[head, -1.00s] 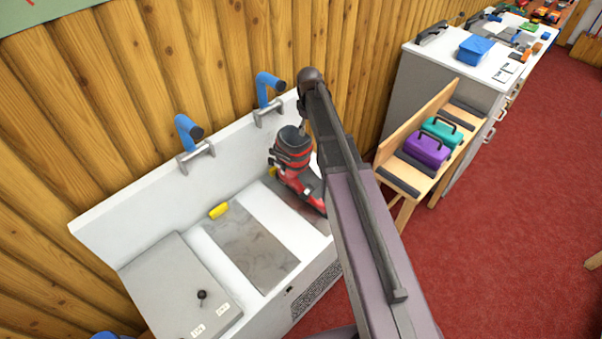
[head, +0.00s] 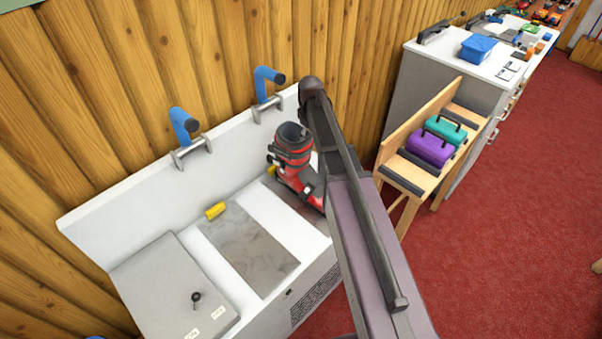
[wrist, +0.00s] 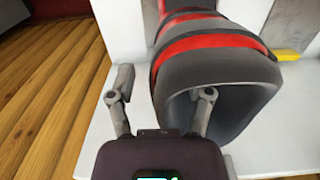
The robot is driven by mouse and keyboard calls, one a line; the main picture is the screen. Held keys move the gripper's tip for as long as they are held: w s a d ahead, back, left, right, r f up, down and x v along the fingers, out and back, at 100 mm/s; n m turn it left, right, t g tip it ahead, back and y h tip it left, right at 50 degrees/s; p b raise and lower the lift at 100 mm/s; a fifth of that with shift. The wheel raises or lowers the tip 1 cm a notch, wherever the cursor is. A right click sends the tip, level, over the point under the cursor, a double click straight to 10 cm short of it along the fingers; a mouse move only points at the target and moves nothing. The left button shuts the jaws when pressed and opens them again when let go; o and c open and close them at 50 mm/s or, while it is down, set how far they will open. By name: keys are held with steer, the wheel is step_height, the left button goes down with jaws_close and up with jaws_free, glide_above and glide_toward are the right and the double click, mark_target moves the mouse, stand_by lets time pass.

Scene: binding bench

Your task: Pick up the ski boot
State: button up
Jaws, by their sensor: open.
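The ski boot (head: 293,150), grey and black with red bands and a red foot, stands upright on the white bench at its far right end. My arm hides part of its right side in the head view. In the wrist view the boot's open cuff (wrist: 225,75) fills the upper middle. My gripper (wrist: 162,100) is open there, with one finger left of the cuff and the other over its hollow opening, so the near left cuff wall lies between them. I cannot tell whether either finger touches it. The head view hides the gripper behind my arm.
Two blue clamps (head: 184,126) stand on the bench's back ledge against the log wall. A yellow block (head: 215,210) lies beside a grey mat (head: 250,255). A wooden seat with purple (head: 430,149) and teal cases stands right. Red carpet (head: 500,240) is open.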

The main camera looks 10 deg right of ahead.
steer(key=shift+c, duration=0.2)
stand_by(0.3)
jaws_close()
steer(key=shift+r, duration=0.2)
steer(key=shift+r+p, duration=1.65)
steer(key=shift+p, duration=0.25)
steer(key=shift+s, duration=0.4)
steer(key=s+a+r+p, duration=0.1)
steer(key=s, duration=1.4)
steer(key=shift+r, duration=0.15)
steer(key=shift+a, duration=0.1)
